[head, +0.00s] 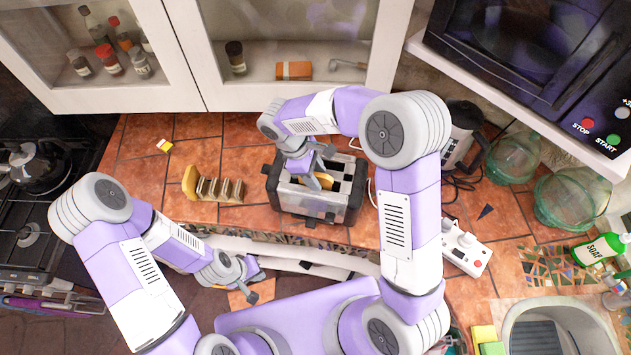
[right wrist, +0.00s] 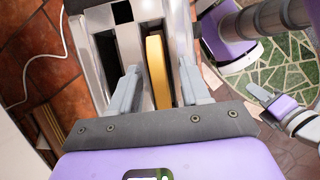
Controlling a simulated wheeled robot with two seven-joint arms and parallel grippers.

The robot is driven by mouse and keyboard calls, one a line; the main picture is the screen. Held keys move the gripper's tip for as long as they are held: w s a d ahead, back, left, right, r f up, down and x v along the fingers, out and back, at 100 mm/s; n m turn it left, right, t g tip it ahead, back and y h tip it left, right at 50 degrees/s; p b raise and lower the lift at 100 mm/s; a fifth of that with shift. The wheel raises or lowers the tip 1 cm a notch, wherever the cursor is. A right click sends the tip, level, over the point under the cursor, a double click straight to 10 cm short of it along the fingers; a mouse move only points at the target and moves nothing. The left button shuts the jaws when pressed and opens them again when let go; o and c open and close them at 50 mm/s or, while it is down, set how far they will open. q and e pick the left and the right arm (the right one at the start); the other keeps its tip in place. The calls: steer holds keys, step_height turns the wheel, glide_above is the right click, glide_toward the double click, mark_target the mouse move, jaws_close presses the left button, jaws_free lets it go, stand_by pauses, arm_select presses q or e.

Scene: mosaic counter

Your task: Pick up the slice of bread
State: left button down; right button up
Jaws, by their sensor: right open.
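A slice of bread (head: 325,181) stands upright in a slot of the metal toaster (head: 335,206), its top edge showing. In the right wrist view the same slice (right wrist: 158,72) is a yellow-brown strip between the two grey fingers. My right gripper (head: 316,170) is over the toaster, open, with one finger on each side of the slice and gaps between. The lower part of the slice is hidden in the slot. My left gripper (head: 248,288) is low, by the counter's front edge, away from the toaster. Its jaw opening is unclear.
Another bread slice (head: 190,182) stands in a toast rack (head: 222,190) left of the toaster. A kettle (head: 463,140) and green glass bowls (head: 515,158) are to the right. A white control box (head: 465,250) with knobs sits near the sink (head: 510,325). The tiles left of the rack are mostly clear.

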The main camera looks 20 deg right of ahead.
steer(key=c, duration=0.7)
